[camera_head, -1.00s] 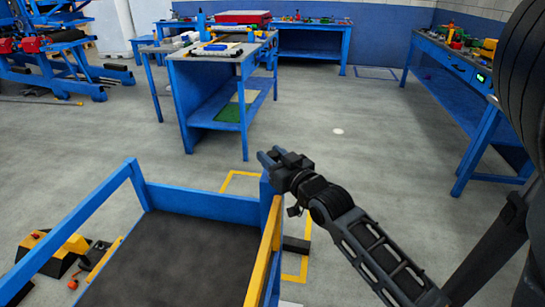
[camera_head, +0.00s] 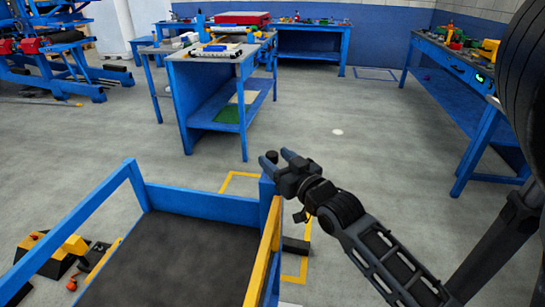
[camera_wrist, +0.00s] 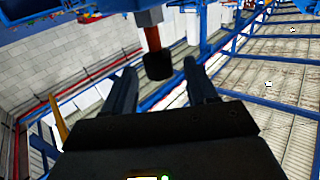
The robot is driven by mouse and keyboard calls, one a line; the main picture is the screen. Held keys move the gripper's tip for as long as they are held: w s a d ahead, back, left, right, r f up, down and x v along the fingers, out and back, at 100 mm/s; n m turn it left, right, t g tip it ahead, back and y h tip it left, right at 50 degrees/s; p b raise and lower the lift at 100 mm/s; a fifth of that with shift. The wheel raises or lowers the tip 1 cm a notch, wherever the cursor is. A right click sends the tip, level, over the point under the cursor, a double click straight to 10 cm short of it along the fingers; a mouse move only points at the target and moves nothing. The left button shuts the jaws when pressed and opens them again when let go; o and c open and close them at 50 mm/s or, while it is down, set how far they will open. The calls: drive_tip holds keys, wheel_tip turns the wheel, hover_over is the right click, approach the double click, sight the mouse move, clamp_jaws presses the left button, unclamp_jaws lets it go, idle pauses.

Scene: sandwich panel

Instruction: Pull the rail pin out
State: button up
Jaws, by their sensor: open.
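The rail pin shows in the wrist view as a red shaft (camera_wrist: 152,38) with a black knob (camera_wrist: 158,67), coming out of a grey block on blue. The knob is between the lines of my two fingers, near the fingertips, with gaps on both sides. In the head view the dark knob (camera_head: 271,156) stands on top of the blue corner post (camera_head: 267,190) of a cart. My gripper (camera_head: 277,158) is open and empty just right of the knob; it also shows in the wrist view (camera_wrist: 160,70). I cannot tell how deep the knob sits between the fingers.
The cart has a yellow rail (camera_head: 263,250), blue side rails (camera_head: 80,223) and a dark deck (camera_head: 165,265). Blue workbenches stand behind (camera_head: 215,95) and at the right (camera_head: 480,130). Black-and-yellow wheel chocks (camera_head: 55,247) lie left of the cart.

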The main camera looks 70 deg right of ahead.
drive_tip(key=shift+b+v, duration=0.3)
drive_tip(key=shift+v, duration=2.3)
drive_tip(key=shift+a, duration=0.1)
